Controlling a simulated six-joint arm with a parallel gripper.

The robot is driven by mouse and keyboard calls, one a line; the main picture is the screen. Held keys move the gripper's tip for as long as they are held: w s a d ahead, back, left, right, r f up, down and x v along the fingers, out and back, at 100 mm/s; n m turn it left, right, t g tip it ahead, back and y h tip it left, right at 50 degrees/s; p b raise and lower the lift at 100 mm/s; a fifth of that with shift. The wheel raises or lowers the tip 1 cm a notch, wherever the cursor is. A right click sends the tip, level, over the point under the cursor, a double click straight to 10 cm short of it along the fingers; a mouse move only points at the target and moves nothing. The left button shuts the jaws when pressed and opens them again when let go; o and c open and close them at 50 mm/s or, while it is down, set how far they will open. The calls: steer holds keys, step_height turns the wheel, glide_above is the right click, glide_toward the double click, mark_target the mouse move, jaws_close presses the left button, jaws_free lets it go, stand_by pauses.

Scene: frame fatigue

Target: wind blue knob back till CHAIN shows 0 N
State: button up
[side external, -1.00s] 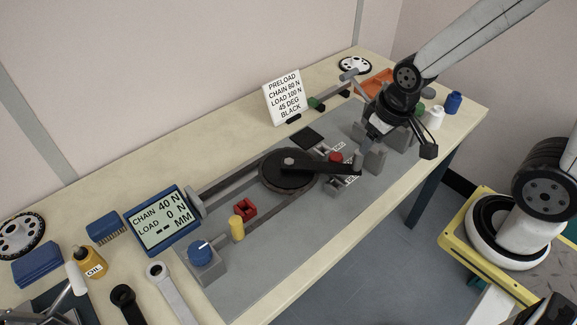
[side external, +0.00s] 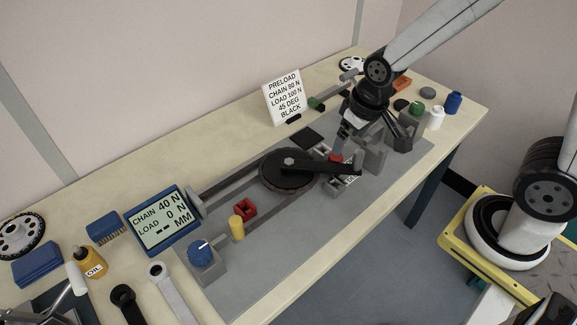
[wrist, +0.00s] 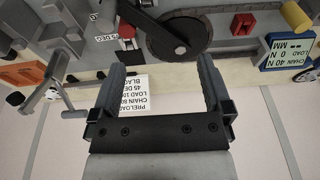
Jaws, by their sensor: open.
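The blue knob (side external: 202,253) with a white mark sits on a grey block at the front left of the grey plate, in the side view. The display (side external: 160,220) behind it reads CHAIN 40 N, LOAD 0 N and dashes for MM. It also shows upside down at the right of the wrist view (wrist: 289,56). My gripper (side external: 372,130) is open and empty above the right part of the plate, far from the knob. Its two fingers (wrist: 160,75) are spread apart in the wrist view, with nothing between them. The knob is not visible in the wrist view.
A black chainring with a crank (side external: 285,170) stands mid-plate, with a red piece (side external: 336,157) near its arm end. A yellow cylinder (side external: 236,227) and a red block (side external: 245,207) stand near the knob. A PRELOAD sign (side external: 285,97) stands behind. Wrenches (side external: 172,293) lie in front.

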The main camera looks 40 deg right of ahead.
steer(key=w+a, duration=0.5)
steer(key=a, duration=0.2)
steer(key=n+g, duration=0.2)
steer(key=g, duration=0.1)
glide_above(198, 249)
steer(key=f, duration=0.5)
steer(key=shift+d+f, duration=0.1)
steer(key=shift+d, duration=0.1)
steer(key=shift+f, duration=0.1)
steer(key=shift+a+f, duration=0.15)
steer(key=shift+f, duration=3.65)
steer(key=c, duration=1.2)
steer(key=shift+c, duration=0.2)
